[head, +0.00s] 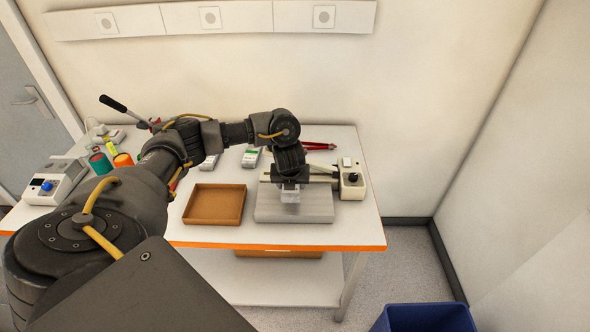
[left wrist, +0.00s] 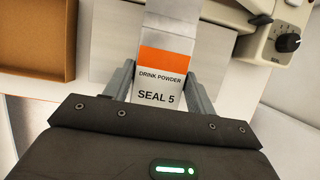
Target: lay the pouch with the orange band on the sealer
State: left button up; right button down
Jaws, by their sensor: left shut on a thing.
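The pouch with the orange band (left wrist: 165,72) is held between the two fingers of my left gripper (left wrist: 160,85) in the left wrist view. It is white and grey, and reads "DRINK POWDER" and "SEAL 5". In the head view my left gripper (head: 290,188) points down over the grey plate of the sealer (head: 265,209), with the pale pouch (head: 290,197) below it. Whether the pouch touches the plate cannot be told. The sealer's beige bar and knob box (head: 352,180) lie behind and to the right. My right gripper is not in view.
An empty brown tray (head: 215,204) stands left of the sealer. Small packets (head: 251,157) and a red-handled tool (head: 318,147) lie behind. A white device (head: 52,183) and coloured containers (head: 101,163) are at the left. A blue bin (head: 425,318) stands on the floor.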

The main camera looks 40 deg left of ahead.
pick_arm(q)
jog(key=shift+s+a, duration=0.15)
jog(key=shift+s, duration=0.05)
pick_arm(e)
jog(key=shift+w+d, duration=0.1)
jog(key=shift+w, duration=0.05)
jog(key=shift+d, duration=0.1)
pick_arm(q)
jog(key=shift+f, duration=0.25)
notch_tip(320, 180, down, 2)
jog(key=shift+w+f, duration=0.1)
jog(key=shift+a+f, duration=0.15)
jog(key=shift+f, duration=0.8)
jog(key=shift+w+a+f, duration=0.1)
jog(key=shift+w+a, duration=0.5)
jog(key=shift+w, duration=0.3)
jog(key=shift+w+a+f+b, duration=0.3)
jog(key=shift+w+a+b, duration=0.15)
jog(key=shift+w+b, duration=0.3)
jog(key=shift+w+a+b, duration=0.35)
jog(key=shift+b, duration=0.25)
jog(key=shift+f+b, duration=0.4)
jog(key=shift+f, duration=0.15)
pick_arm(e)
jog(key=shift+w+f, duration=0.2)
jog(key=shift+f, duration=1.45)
